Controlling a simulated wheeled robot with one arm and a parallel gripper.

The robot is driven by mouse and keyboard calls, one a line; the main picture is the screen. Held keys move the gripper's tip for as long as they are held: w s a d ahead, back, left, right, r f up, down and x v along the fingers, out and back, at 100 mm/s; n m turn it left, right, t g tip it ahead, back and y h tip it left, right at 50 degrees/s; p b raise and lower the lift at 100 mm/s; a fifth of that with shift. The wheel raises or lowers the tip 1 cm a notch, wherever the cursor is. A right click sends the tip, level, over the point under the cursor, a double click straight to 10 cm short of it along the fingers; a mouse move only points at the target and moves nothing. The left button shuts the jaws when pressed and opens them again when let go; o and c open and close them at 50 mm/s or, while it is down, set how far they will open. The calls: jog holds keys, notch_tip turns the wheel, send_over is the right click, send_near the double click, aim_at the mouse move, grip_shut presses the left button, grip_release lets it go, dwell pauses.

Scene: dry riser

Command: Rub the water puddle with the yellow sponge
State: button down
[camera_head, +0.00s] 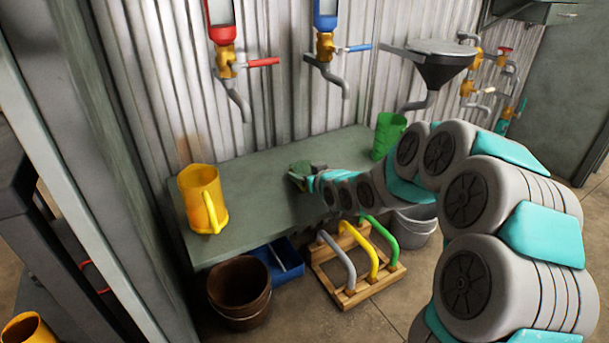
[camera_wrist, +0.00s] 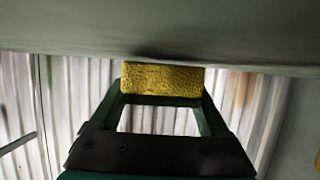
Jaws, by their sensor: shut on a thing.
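The yellow sponge (camera_wrist: 162,79) is held between the two dark green fingers of my gripper (camera_wrist: 162,98) in the wrist view. Its far face is at or very near the grey-green tabletop (camera_wrist: 60,42), with a dark shadow at the meeting edge; I cannot tell if it presses on it. In the head view my gripper (camera_head: 304,174) is low over the middle of the bench (camera_head: 262,216), and the sponge is hidden there. I cannot make out the water puddle in either view.
A yellow jug (camera_head: 203,198) stands at the bench's left end and a green cup (camera_head: 387,136) at its back right. Red-handled (camera_head: 263,62) and blue-handled (camera_head: 354,48) taps hang above. A brown bucket (camera_head: 240,290), blue tray (camera_head: 282,262) and hose rack (camera_head: 350,262) are below.

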aim_at(305, 170)
jog(key=shift+s+r+p, duration=0.2)
jog(key=shift+r+p, duration=1)
jog(key=shift+r, duration=1.8)
jog(key=shift+r+p, duration=0.65)
jog(key=shift+r, duration=0.8)
